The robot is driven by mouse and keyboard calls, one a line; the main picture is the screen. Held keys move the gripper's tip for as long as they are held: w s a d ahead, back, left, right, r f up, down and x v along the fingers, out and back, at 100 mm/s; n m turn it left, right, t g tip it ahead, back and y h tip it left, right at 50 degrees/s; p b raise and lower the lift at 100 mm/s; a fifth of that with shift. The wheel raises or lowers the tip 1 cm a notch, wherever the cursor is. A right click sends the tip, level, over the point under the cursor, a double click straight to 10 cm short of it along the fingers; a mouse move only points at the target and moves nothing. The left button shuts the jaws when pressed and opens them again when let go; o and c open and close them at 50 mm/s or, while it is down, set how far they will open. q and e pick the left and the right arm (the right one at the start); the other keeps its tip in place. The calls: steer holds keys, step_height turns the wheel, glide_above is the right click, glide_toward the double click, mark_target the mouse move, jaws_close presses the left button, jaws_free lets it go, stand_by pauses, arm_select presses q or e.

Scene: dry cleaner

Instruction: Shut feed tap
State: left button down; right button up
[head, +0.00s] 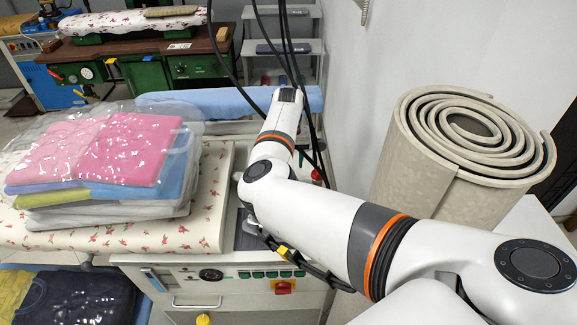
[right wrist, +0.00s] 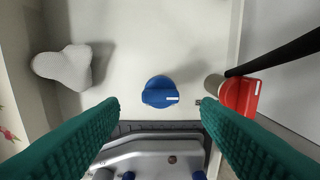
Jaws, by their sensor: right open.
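In the right wrist view a blue tap knob (right wrist: 160,92) with a white mark stands on a pale panel. A red tap handle (right wrist: 240,95), also with a white mark, sits to its right beside a dark pipe. I cannot tell from the pictures which is the feed tap. My right gripper (right wrist: 160,104) is open and empty; its teal fingers lie left and right of the blue knob, apart from it. In the head view my right arm reaches over the ironing unit, and its gripper is hidden. My left gripper is out of view.
A grey rounded object (right wrist: 64,66) is left of the blue knob, and a metal iron-like plate (right wrist: 150,155) lies below it. Bagged folded clothes (head: 100,165) lie on the flowered board (head: 205,225). A rolled beige mat (head: 440,185) stands at right. Black cables (head: 290,50) hang nearby.

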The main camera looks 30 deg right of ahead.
step_height(320, 180, down, 3)
steer(key=shift+f, duration=0.45)
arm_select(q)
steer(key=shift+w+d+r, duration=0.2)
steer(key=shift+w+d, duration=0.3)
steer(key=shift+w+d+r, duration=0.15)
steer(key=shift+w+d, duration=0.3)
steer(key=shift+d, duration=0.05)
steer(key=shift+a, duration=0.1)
arm_select(e)
steer(key=shift+c, duration=0.7)
steer(key=c, duration=0.8)
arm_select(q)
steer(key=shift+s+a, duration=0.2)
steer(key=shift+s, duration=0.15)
arm_select(e)
steer(key=shift+c, duration=0.2)
